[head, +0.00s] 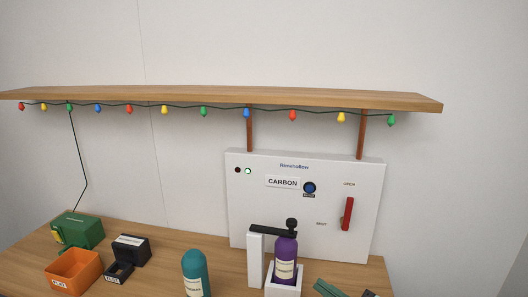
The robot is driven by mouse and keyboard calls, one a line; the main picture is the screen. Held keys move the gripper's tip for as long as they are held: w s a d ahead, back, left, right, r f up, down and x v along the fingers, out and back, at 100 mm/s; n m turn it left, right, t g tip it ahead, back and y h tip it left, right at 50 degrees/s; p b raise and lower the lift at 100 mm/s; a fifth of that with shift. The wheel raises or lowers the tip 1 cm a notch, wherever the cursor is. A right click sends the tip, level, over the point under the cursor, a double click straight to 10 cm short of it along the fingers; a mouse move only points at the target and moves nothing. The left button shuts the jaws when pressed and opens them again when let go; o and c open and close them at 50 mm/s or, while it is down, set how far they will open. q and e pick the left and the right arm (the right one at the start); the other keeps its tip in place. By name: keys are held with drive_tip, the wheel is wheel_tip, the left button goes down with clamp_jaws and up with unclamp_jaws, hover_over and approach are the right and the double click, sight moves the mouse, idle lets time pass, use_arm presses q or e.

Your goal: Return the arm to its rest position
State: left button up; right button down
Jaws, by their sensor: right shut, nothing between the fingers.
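Neither of my grippers, nor any arm link, can be made out in the head view. Two cut-off shapes show at the bottom edge, a green strip-like one (328,287) and a small dark one (369,293). I cannot tell what they are.
A wooden counter (200,245) holds a green box, orange bin (72,271), black boxes, teal bottle (195,274) and purple bottle (285,258) in a white holder. Behind stands a white panel (265,215) with a red lever (347,214). A wooden shelf (220,98) with lights hangs above.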

drive_tip(key=s+d+f+m+g+h, duration=0.2)
drive_tip(key=s+d+f+m+g, duration=0.15)
drive_tip(key=s+f, duration=0.4)
drive_tip(key=s+d+f+m+g+h, duration=0.35)
drive_tip(key=s+f, duration=0.25)
drive_tip(key=s, duration=0.3)
drive_tip(key=s+d+f+m+g+h, duration=0.2)
drive_tip(key=s+f+m, duration=0.2)
drive_tip(key=s+f, duration=0.3)
drive_tip(key=w+a+f+t+y, duration=0.2)
drive_tip(key=w+a+f+t, duration=0.1)
drive_tip(key=f, duration=0.7)
drive_tip(key=shift+a+f+t, duration=0.35)
drive_tip(key=shift+a+t, duration=0.25)
drive_tip(key=shift+t, duration=0.4)
drive_tip(key=shift+y, duration=0.25)
